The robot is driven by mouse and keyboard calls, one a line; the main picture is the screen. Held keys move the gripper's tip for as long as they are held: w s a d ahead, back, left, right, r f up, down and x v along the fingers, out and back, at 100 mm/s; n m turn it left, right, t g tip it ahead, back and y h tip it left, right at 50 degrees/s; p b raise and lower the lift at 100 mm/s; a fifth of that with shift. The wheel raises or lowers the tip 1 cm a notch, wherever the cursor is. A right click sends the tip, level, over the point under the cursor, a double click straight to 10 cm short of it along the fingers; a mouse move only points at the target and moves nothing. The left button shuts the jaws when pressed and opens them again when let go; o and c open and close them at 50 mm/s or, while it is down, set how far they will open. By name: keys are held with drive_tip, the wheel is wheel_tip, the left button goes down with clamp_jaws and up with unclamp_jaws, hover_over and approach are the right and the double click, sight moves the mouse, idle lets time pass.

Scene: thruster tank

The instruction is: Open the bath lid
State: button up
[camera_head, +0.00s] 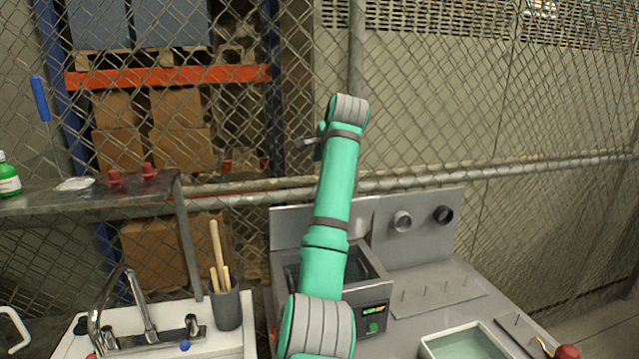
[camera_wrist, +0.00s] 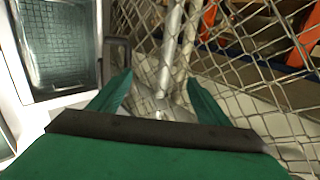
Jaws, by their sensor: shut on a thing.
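The bath (camera_head: 371,287) is a steel box with a small display on its front, left of centre on the counter. My arm hides part of it, but its dark inside shows beside the arm. A grey upright panel (camera_head: 290,228) stands at its back; I cannot tell whether this is the raised lid. My gripper (camera_head: 309,142) is above and behind the bath, seen side-on at a grey bar. In the wrist view, my gripper (camera_wrist: 160,77) has its fingers around a grey metal piece (camera_wrist: 160,106), and an uncovered basin (camera_wrist: 62,45) shows at left.
A wire fence (camera_head: 480,120) runs close behind the counter. A sink tap (camera_head: 140,305) and a cup of wooden sticks (camera_head: 226,305) stand left of the bath. A tray of pale green liquid (camera_head: 465,345) and a panel with knobs (camera_head: 420,225) are at right.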

drive_tip(key=shift+s+r, duration=0.35)
drive_tip(key=shift+r, duration=0.5)
drive_tip(key=c, duration=0.9)
drive_tip(key=shift+w+d, duration=0.1)
drive_tip(key=shift+s+d+r, duration=0.1)
drive_tip(key=shift+s+r, duration=0.3)
drive_tip(key=shift+r, duration=0.45)
drive_tip(key=shift+s+r, duration=0.35)
drive_tip(key=shift+r, duration=0.5)
drive_tip(key=v, duration=1)
drive_tip(key=shift+s+r, duration=0.25)
drive_tip(key=shift+s, duration=0.05)
drive_tip(key=shift+d, duration=0.1)
